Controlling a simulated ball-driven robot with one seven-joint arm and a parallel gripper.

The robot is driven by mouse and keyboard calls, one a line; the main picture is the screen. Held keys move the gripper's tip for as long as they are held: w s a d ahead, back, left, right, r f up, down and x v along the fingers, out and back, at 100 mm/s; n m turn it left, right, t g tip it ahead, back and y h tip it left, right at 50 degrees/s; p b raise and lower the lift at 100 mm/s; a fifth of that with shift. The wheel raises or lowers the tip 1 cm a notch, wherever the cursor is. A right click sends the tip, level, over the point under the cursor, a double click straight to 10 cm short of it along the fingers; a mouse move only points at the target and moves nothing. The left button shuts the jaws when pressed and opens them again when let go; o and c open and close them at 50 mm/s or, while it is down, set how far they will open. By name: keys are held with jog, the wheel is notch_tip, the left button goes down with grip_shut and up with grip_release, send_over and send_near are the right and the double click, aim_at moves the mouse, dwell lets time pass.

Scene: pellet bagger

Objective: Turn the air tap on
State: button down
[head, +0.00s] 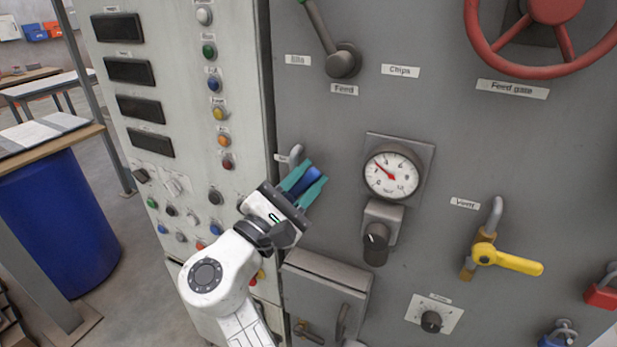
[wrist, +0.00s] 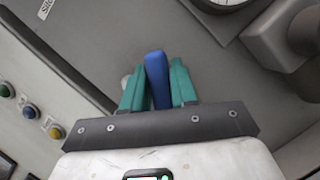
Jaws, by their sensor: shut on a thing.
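The air tap appears to be the blue lever handle (head: 309,181) on the grey panel, beside a bent grey pipe (head: 291,156) near the panel's left edge. My gripper (head: 305,185) has its two teal fingers on either side of the blue handle and is shut on it. In the wrist view the blue handle (wrist: 156,72) stands between the fingertips of my gripper (wrist: 156,84) and reaches slightly past them. The tap's body and any label for it are mostly hidden behind the gripper.
A pressure gauge (head: 391,174) sits right of my gripper, with a black-knobbed regulator (head: 376,239) below it. A yellow vent lever (head: 510,260) is further right. A grey box (head: 325,292) juts out below. A panel of buttons (head: 208,50) is to the left.

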jog(key=shift+a+f, duration=0.1)
dwell(0.3)
jog(key=c, duration=1)
grip_release()
jog(key=shift+o, duration=0.2)
jog(key=b+v, duration=0.3)
jog(key=v, duration=0.7)
jog(key=shift+s+a, duration=0.2)
jog(key=shift+s, duration=0.15)
jog(key=shift+f, duration=0.1)
jog(key=shift+c, duration=0.2)
